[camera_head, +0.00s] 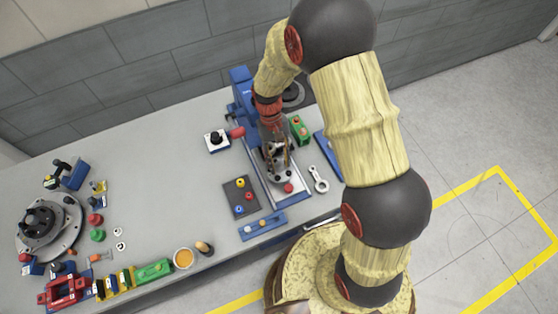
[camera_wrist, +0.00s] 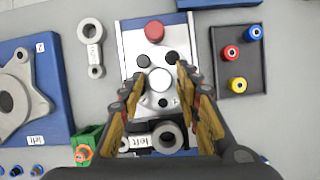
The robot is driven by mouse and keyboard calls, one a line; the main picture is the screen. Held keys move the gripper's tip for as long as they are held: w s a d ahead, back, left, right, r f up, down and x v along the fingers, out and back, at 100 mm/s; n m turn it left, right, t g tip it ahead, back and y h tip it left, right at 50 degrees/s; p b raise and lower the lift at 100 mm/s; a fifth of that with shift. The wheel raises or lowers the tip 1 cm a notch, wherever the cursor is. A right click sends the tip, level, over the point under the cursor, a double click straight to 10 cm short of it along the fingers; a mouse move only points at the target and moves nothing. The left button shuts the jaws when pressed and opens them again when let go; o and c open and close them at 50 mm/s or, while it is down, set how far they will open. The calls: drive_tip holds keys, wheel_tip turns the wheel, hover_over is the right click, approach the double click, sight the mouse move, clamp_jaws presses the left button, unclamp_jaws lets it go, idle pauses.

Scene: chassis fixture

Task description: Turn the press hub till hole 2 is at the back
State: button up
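The press hub (camera_wrist: 161,80) is a pale round piece with a bright centre, on a light plate with a blue edge, in the middle of the wrist view. Dark round features sit around it, and a small dark hole (camera_wrist: 163,102) shows on its lower side; I cannot read hole numbers. My gripper (camera_wrist: 160,84) is open above the hub, one finger on each side; I cannot tell whether they touch it. In the head view my gripper (camera_head: 278,150) is over the press base (camera_head: 292,199) and hides most of the hub.
A red knob (camera_wrist: 155,31) stands at the plate's front end. A grey link (camera_wrist: 91,42), a blue plate with a grey part (camera_wrist: 60,120) and a green block (camera_wrist: 88,140) lie to one side. A dark tray (camera_wrist: 258,75) with coloured pegs lies opposite. The blue press column (camera_head: 240,88) stands behind.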

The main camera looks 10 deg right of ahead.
drive_tip(key=shift+o, duration=0.9)
drive_tip(key=v, duration=1.2)
